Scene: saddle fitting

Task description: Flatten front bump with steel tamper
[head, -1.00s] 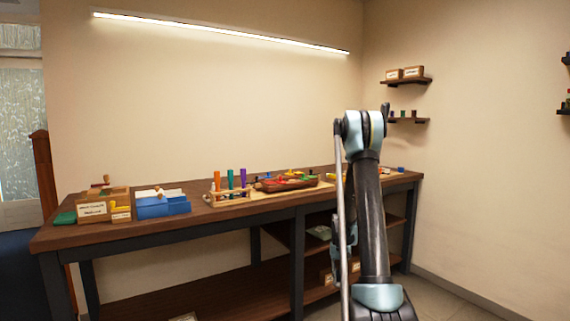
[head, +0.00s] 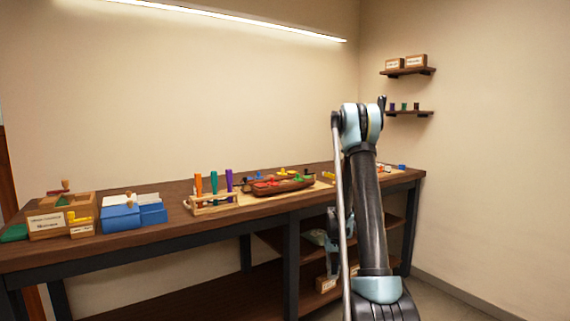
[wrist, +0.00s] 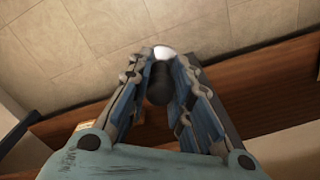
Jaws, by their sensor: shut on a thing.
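My gripper (wrist: 160,92) is shut on a dark-handled tool (wrist: 158,85) with a pale, shiny end (wrist: 163,52), which looks like the steel tamper. In the head view my own arm hides most of the gripper and the tool, which are low by the bench's front side. A brown, saddle-like piece (head: 291,187) lies on the bench, apart from the gripper, with small red, green, yellow and blue items on and around it. It is too small in view to tell a front bump.
The long wooden bench (head: 165,246) spans the view. On it stand a rack (head: 211,204) of coloured-handled tools, a blue box (head: 121,218) and a labelled wooden box (head: 48,225). Its lower shelf holds a few boxes. Two small wall shelves (head: 410,112) hang at right.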

